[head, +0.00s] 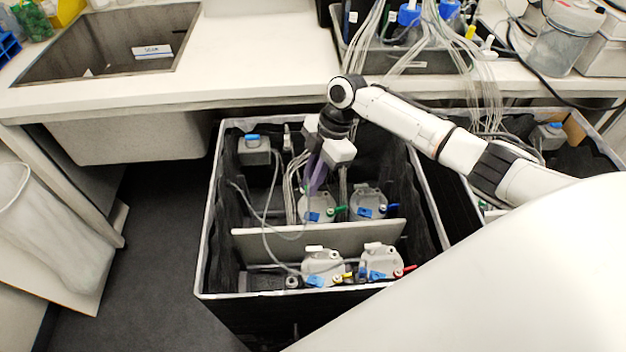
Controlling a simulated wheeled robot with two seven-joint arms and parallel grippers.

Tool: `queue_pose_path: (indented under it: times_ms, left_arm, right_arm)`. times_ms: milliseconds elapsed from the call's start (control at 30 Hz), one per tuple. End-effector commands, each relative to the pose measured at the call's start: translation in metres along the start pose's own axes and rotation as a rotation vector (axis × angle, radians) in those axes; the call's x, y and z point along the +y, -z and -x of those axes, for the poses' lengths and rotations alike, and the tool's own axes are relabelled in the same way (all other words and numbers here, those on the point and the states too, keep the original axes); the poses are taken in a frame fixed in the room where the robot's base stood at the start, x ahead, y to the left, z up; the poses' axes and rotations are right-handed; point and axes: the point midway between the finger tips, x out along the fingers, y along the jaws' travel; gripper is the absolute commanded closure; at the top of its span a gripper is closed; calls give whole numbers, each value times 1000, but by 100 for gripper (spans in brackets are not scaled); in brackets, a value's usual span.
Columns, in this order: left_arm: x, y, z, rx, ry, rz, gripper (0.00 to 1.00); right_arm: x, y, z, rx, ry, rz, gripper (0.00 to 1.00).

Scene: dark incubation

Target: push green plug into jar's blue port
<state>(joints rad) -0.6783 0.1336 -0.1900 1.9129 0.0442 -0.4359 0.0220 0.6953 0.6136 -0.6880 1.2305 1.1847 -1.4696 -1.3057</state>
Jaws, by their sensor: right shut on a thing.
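My right gripper (313,188) reaches down into a black open-topped box, its purple fingers shut over the back left jar. What they hold is too small to make out. That jar (321,203) is grey and round-topped, with a blue port (312,216) at its front left. A green plug-like piece (340,209) shows at the jar's right side. I cannot tell whether it sits in the jar or only lies beside it. The fingers partly cover the space behind the jar. My left gripper is not in view.
The box (207,240) has a pale divider (290,243). A second grey jar (368,201) stands right of the first, and two more stand in front of the divider. Thin tubes hang at the back and loop across the left. A bench with a sink (110,50) lies behind.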

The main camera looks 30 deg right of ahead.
Motion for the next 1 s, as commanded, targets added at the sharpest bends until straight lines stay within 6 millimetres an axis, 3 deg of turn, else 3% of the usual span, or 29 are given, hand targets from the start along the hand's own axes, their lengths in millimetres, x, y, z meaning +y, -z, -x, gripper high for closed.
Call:
queue_pose_path:
  times_ms: [367,867,1000]
  left_arm:
    - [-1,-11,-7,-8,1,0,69]
    - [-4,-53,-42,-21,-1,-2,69]
    - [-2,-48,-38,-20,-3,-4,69]
  right_arm:
    - [-4,-11,-20,-1,18,54,100]
    - [-4,-30,-72,-2,16,53,100]
    - [-4,-28,-68,-2,16,53,100]
